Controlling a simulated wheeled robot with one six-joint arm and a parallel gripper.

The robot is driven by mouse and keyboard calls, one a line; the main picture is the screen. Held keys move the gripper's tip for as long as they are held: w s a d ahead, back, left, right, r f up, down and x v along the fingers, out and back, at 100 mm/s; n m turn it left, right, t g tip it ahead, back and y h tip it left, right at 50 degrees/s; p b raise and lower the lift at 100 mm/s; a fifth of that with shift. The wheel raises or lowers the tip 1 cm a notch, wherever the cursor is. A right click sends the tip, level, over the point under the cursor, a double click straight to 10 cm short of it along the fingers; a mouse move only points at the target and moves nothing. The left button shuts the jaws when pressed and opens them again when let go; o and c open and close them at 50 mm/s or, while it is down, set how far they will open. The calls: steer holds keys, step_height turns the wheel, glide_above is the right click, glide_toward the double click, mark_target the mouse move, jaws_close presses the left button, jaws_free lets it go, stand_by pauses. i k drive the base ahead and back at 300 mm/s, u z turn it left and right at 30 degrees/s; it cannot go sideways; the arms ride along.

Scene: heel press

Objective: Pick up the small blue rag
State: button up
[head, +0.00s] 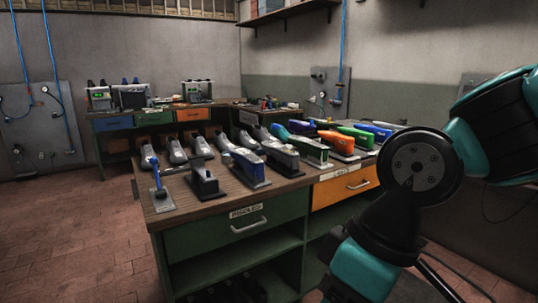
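I cannot make out a small blue rag for certain in the head view. Small blue shapes show on the workbench (210,205), among them an upright blue-handled tool (158,179) on a grey plate at the near left corner. A blue shoe-shaped piece (375,131) lies toward the right end of the bench. My arm, teal and black, fills the right side of the picture and hides part of the wall and the bench's right end. My gripper does not show.
The bench carries rows of grey, orange, green and purple shoe-shaped pieces (335,142). Below are a green drawer (280,212), an orange drawer (330,190) and open shelves. A back bench (110,124) holds machines. The brick floor (75,225) at left is clear.

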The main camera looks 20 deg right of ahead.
mark_target(259, 151)
steer(key=z, duration=0.5)
steer(key=i, duration=0.75)
steer(key=z, duration=0.65)
steer(key=i, duration=1.65)
steer(key=u, duration=1.05)
steer(key=i, duration=0.75)
steer(key=u, duration=0.65)
